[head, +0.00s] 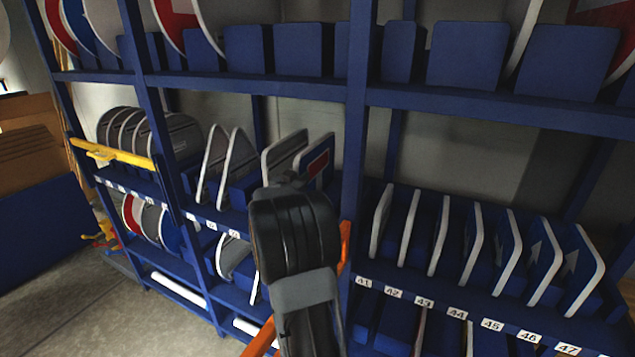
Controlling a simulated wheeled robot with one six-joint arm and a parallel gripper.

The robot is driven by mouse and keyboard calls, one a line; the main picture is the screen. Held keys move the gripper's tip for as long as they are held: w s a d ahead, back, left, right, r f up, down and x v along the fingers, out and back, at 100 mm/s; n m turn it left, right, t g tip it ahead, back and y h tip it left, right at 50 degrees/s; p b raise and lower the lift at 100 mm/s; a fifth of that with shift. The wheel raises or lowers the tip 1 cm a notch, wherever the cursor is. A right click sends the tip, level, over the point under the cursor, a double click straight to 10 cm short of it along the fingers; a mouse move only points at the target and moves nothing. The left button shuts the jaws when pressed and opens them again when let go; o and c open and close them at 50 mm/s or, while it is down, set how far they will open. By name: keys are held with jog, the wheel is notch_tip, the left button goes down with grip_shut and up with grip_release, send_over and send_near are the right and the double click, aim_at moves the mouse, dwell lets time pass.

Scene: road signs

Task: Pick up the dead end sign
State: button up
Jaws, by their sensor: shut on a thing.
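The dead end sign (318,162) is a blue plate with a red mark and a pale edge. It stands upright on the middle shelf, just left of a blue upright post. My gripper (291,183) is at its lower left edge, shut on it. The black wrist hides the lower part of the sign and most of the fingers.
A grey-backed sign (284,152) stands close to the left. Blue rack posts (354,150) and shelf edges (480,107) frame the bay. More signs (470,245) fill numbered slots at right. Open floor (90,290) lies at lower left.

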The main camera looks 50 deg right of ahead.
grip_shut()
jog(key=shift+r, duration=0.15)
dwell(0.9)
